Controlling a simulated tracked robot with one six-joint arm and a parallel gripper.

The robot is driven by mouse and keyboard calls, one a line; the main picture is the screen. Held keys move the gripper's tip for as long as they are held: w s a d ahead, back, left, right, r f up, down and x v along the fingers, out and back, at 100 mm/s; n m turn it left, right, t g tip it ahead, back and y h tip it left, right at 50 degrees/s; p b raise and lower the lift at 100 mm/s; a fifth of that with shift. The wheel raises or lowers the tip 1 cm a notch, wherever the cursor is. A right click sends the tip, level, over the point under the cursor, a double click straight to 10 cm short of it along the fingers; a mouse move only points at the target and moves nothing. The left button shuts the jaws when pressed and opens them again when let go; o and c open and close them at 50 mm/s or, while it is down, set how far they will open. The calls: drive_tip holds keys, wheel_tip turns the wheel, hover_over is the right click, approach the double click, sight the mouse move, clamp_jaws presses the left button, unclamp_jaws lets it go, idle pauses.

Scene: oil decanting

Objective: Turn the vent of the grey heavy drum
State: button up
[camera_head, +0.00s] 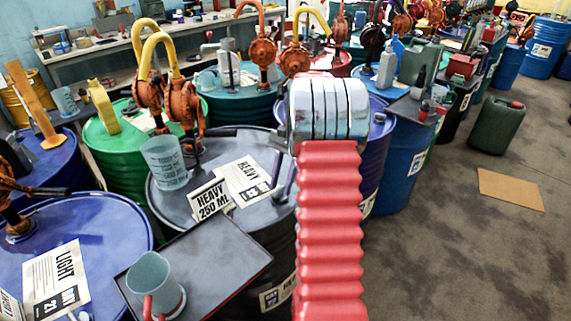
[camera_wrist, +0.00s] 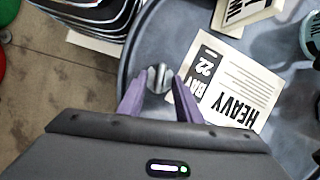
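The grey heavy drum (camera_head: 245,141) stands left of my arm, with a HEAVY paper label (camera_head: 245,180) on its lid. In the wrist view the lid (camera_wrist: 165,25) fills the middle and right. The vent (camera_wrist: 158,78) is a small metallic knob near the rim in the wrist view. My gripper (camera_wrist: 157,84) is open, its purple fingers on either side of the vent, with gaps visible. I cannot tell how deep the fingertips sit around it. In the head view my gripper (camera_head: 283,176) is low over the lid; the vent is not distinguishable there.
On the grey lid stand a measuring jug (camera_head: 164,162) and a HEAVY 250 ML sign (camera_head: 211,198). A dark tray (camera_head: 215,255) with a red-handled jug (camera_head: 154,283) is in front. A blue LIGHT drum (camera_head: 115,222) and a green drum (camera_head: 113,150) are left.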

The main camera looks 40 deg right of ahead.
drive_tip(key=s+v, duration=0.1)
drive_tip(key=v, duration=1.2)
drive_tip(key=shift+w, duration=0.5)
drive_tip(key=shift+r, duration=0.1)
wheel_tip(320, 180, down, 5)
drive_tip(key=a+n+h, duration=0.1)
drive_tip(key=n+h, duration=0.1)
drive_tip(key=n, duration=0.1)
drive_tip(key=s+a+r+n+t+h, duration=0.1)
drive_tip(key=s+a+n, duration=0.3)
drive_tip(key=a, duration=0.8)
drive_tip(key=s+a+r+n+t, duration=0.3)
drive_tip(key=s+a, duration=0.5)
drive_tip(key=a, duration=0.4)
drive_tip(key=s+a+r+n+t+h, duration=0.1)
drive_tip(key=s+a+n, duration=0.4)
drive_tip(key=a, duration=0.8)
drive_tip(key=shift+s+r+n+t+h, duration=0.4)
drive_tip(key=shift+r+t, duration=0.3)
drive_tip(key=shift+r, duration=0.5)
